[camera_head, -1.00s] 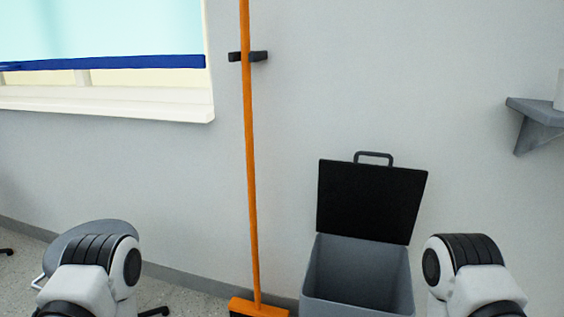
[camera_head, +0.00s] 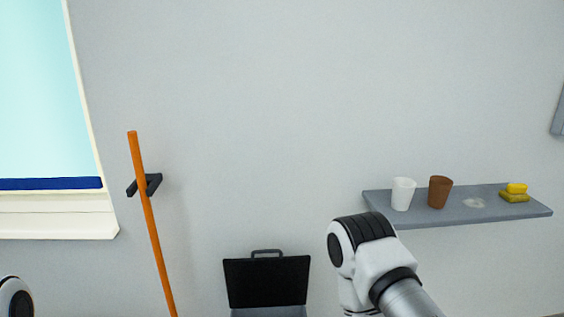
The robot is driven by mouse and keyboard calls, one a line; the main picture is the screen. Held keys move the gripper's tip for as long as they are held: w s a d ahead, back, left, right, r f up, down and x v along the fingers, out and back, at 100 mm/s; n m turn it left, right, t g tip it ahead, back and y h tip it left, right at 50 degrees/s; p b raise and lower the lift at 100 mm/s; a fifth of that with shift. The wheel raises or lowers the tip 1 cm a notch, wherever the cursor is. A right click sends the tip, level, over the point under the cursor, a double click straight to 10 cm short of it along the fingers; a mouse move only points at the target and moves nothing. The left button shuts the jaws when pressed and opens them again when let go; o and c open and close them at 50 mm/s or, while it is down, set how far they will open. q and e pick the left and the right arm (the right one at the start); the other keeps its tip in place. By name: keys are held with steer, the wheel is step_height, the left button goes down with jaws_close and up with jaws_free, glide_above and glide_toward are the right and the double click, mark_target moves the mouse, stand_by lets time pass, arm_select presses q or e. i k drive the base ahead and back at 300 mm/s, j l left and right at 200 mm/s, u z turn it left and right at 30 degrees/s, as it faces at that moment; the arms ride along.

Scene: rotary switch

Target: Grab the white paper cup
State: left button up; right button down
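The white paper cup (camera_head: 402,194) stands upright near the left end of a grey wall shelf (camera_head: 440,219), just left of a brown cup (camera_head: 439,192). Part of my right arm is in view below the shelf's left end, in front of and below the white cup; its gripper is out of frame. Only a small piece of my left arm shows at the lower left edge; its gripper is not in view either.
On the shelf to the right are a small pale patch (camera_head: 474,203) and a yellow sponge-like item (camera_head: 515,191). An orange broom (camera_head: 152,225) hangs in a dark wall holder at left. An open black-lidded bin (camera_head: 266,282) stands below. A window (camera_head: 40,110) is at upper left.

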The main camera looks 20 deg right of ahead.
mark_target(404, 188)
steer(key=z, duration=1.3)
